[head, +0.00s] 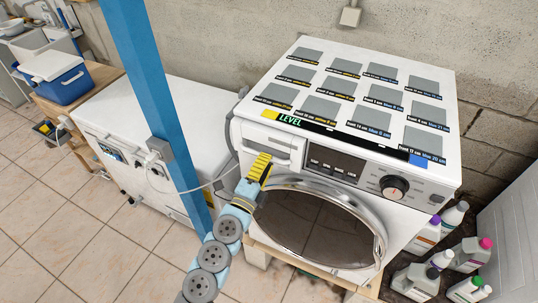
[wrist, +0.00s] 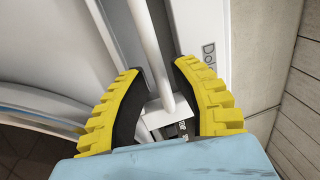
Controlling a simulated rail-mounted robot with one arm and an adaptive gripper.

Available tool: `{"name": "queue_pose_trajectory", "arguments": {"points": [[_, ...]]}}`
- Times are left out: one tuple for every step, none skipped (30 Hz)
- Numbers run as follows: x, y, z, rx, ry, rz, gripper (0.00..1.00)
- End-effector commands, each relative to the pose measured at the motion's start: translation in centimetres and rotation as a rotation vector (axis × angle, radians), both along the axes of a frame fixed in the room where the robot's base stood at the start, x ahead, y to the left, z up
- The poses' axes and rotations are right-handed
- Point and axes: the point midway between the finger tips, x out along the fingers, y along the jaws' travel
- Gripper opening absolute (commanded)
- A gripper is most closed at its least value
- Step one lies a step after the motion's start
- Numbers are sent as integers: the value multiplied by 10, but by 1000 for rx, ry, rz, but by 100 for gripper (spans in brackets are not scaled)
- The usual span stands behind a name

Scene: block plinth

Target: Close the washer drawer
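The white washer (head: 340,135) stands right of centre in the head view. Its drawer (head: 268,142) is at the upper left of the front, beside the dark display panel. The drawer front seems to stand a little proud of the washer face; how far is hard to tell. My gripper (head: 262,165), with yellow ribbed fingers, is at the drawer's lower front. In the wrist view, my gripper (wrist: 158,69) has its fingers apart, with a white bar (wrist: 150,50) showing between them. I cannot tell whether the fingers touch it.
The round washer door (head: 318,228) lies below the drawer. A blue post (head: 155,90) stands left of the washer, before a white chest (head: 180,115). Several bottles (head: 415,280) stand at the lower right. Grey squares with labels cover the washer top.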

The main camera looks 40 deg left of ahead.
Motion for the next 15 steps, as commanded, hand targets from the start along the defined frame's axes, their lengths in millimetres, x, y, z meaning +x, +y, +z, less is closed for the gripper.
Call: {"name": "queue_pose_trajectory", "arguments": {"points": [[5, 1, 3, 1, -2, -1, 26], [8, 2, 3, 1, -2, -1, 26], [10, 3, 3, 0, -1, -1, 26], [12, 3, 3, 0, -1, -1, 26], [14, 3, 3, -1, 0, -1, 26], [15, 4, 3, -1, 1, -1, 26], [16, 4, 2, -2, 0, -1, 26], [17, 4, 2, -2, 1, -1, 26], [18, 4, 2, -2, 1, -1, 26], [18, 5, 2, -2, 1, -1, 26], [18, 5, 2, -2, 1, -1, 26], [19, 5, 2, -2, 1, 0, 26], [19, 5, 2, -2, 1, 0, 26], [19, 5, 2, -1, 2, 0, 26], [19, 5, 2, -1, 2, 0, 26]]}}
